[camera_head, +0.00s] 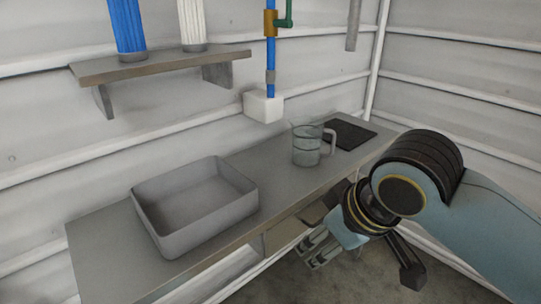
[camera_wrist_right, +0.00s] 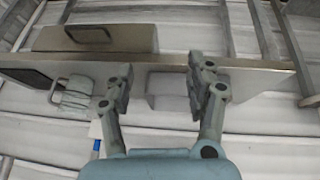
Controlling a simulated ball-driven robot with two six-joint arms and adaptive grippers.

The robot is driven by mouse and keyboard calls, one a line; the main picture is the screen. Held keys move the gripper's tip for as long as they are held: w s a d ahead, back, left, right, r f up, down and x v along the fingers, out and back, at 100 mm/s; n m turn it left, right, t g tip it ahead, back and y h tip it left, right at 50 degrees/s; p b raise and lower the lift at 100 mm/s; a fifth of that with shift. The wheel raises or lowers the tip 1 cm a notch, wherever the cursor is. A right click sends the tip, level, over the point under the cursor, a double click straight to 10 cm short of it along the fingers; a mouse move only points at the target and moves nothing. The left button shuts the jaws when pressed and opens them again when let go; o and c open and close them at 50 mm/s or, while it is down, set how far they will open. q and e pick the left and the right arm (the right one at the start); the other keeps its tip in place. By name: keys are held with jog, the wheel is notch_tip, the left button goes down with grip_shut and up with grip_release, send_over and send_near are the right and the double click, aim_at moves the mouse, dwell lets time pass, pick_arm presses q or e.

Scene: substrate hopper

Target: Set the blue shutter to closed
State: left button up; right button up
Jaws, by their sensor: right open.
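A blue ribbed tube (camera_head: 127,25) stands at the back of the wall shelf (camera_head: 150,66), at the top left in the head view. A white ribbed tube (camera_head: 191,22) stands to its right. The tops of both tubes are cut off by the frame. I cannot make out a separate blue shutter or its position. My right gripper (camera_head: 362,262) is open and empty, low in front of the counter, far to the right of and below the blue tube. Its two spread fingers also show in the right wrist view (camera_wrist_right: 160,85). My left gripper is in neither view.
A grey counter (camera_head: 95,240) runs along the wall. On it are an open grey tray (camera_head: 160,240), a clear jug (camera_head: 306,146) and a dark mat (camera_head: 350,134). A blue pipe (camera_head: 270,60) with a green-handled valve (camera_head: 271,22) drops to a white block (camera_head: 263,106).

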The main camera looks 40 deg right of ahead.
jog(key=w+d+r+t, duration=0.1)
jog(key=w+r+t, duration=0.1)
jog(key=w+r, duration=0.55)
jog(key=w+d+r+t+y, duration=0.1)
jog(key=w+d+r+t, duration=0.2)
jog(key=r, duration=0.7)
jog(key=w+r+t, duration=0.2)
jog(key=w+r, duration=0.5)
jog(key=r, duration=0.2)
jog(key=d+r+t+y, duration=0.1)
jog(key=d+r+t, duration=0.15)
jog(key=r, duration=1.25)
jog(key=d+r+t, duration=0.1)
jog(key=r+t, duration=0.2)
jog(key=r, duration=1.2)
jog(key=w+p, duration=0.2)
jog(key=w, duration=0.1)
jog(key=w+p, duration=0.5)
jog(key=w, duration=0.2)
jog(key=shift+a+f+p, duration=0.1)
jog(key=shift+a+p, duration=0.25)
jog(key=shift+p, duration=0.05)
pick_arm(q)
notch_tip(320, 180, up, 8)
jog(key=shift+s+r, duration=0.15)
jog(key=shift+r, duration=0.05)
pick_arm(e)
jog(key=shift+c, duration=0.4)
grip_shut()
